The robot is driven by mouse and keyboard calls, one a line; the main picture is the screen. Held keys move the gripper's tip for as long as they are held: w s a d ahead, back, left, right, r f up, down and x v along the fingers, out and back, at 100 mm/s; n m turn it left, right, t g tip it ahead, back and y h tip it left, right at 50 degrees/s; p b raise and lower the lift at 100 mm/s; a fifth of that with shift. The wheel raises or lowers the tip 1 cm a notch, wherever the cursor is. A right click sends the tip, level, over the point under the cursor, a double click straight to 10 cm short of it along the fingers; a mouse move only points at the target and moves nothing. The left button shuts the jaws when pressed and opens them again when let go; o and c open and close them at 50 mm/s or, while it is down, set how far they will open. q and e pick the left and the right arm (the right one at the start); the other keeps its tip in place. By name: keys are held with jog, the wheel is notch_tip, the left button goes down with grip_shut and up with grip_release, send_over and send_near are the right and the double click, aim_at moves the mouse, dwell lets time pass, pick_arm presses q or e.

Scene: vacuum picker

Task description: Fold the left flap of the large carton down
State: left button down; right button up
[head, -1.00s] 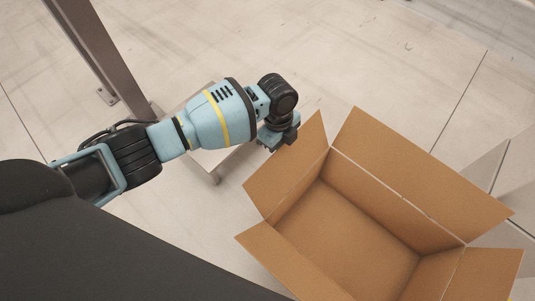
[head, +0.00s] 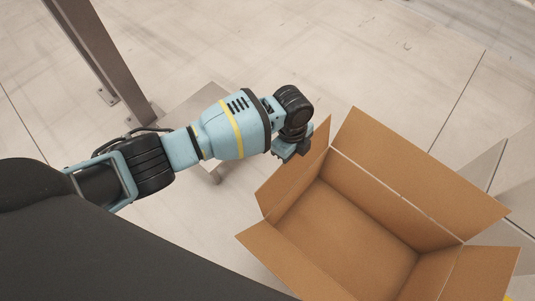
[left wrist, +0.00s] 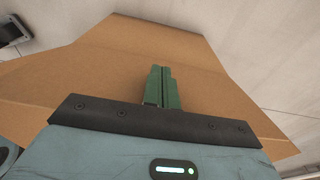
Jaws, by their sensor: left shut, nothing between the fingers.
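The large brown carton (head: 345,235) stands open on the floor at the lower right of the head view. Its left flap (head: 295,175) stands up steeply from the left wall. My left gripper (head: 287,152) is at the outer face of this flap, near its upper edge. In the left wrist view the closed green fingers (left wrist: 162,88) are in front of brown cardboard (left wrist: 110,60); I cannot tell whether they touch it. The fingers hold nothing. My right gripper is not in view.
The far flap (head: 415,170), the near flap (head: 285,260) and the right flap (head: 485,272) are spread outward. Bare floor lies beyond the carton.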

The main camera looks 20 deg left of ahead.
pick_arm(q)
jog(key=shift+s+d, duration=0.3)
jog(key=shift+d, duration=0.6)
jog(key=shift+d, duration=0.1)
jog(key=shift+s+d+f, duration=0.15)
jog(key=shift+s+d, duration=0.1)
jog(key=shift+d, duration=0.25)
jog(key=d, duration=0.1)
jog(key=s+d, duration=0.1)
jog(key=d, duration=0.1)
jog(key=shift+s+d+f, duration=0.2)
jog(key=shift+d+f, duration=0.1)
jog(key=shift+d, duration=0.1)
